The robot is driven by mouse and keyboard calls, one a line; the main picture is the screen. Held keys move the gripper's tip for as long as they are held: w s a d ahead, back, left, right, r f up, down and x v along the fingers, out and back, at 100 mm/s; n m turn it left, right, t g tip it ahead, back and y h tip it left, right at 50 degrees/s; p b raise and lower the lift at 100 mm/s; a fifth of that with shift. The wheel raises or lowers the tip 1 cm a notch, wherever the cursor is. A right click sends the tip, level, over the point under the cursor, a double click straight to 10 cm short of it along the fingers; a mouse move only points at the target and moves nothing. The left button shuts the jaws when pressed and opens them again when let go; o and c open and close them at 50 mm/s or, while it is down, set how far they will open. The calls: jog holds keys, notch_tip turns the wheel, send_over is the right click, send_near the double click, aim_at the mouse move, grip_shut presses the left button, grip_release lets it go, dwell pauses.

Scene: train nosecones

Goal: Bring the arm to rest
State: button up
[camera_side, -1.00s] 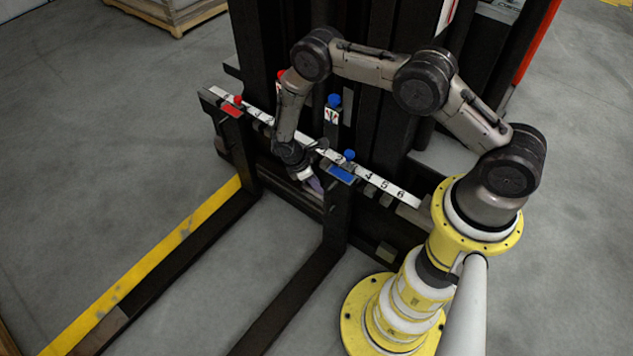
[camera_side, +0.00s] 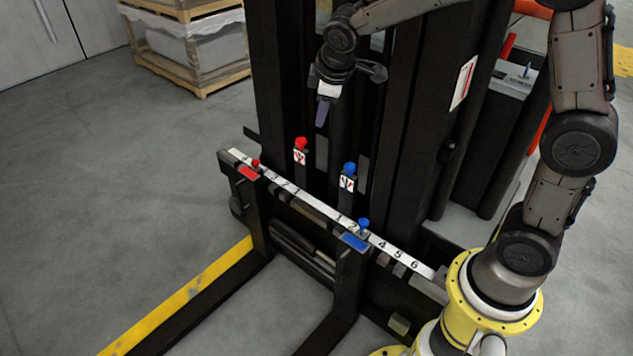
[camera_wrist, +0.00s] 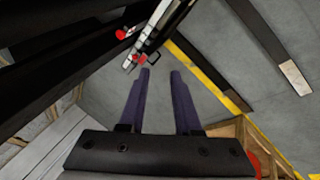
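My gripper (camera_side: 322,112) hangs high in front of the black forklift mast (camera_side: 415,130), above the numbered white scale bar (camera_side: 310,200) and clear of it. In the wrist view, its two purple fingers (camera_wrist: 160,74) stand apart with nothing between them. My arm is raised and bent, and part of it runs out of the top of the side view.
Red (camera_side: 301,144) and blue (camera_side: 349,168) knobs top posts behind the bar. A smaller red knob (camera_side: 255,163) and blue knob (camera_side: 363,224) sit at the forks. A crate on a pallet (camera_side: 197,55) stands behind left. Floor (camera_side: 120,190) at left is clear.

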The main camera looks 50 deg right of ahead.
jog(key=s+r+m+t+y, duration=0.1)
jog(key=s+r+m, duration=0.1)
jog(key=s+r, duration=0.45)
jog(key=s+r+m+t, duration=0.1)
jog(key=s+r, duration=0.2)
jog(key=s, duration=0.6)
jog(key=s+a+f+m, duration=0.1)
jog(key=s+f, duration=0.1)
jog(key=s, duration=0.4)
jog(key=s+a+f+m+g+y, duration=0.1)
jog(key=s+a+f+m, duration=0.1)
jog(key=s, duration=0.4)
jog(key=shift+s+a+f+m+y, duration=0.2)
jog(key=shift+s+f+m+y, duration=0.1)
jog(key=shift+f, duration=0.3)
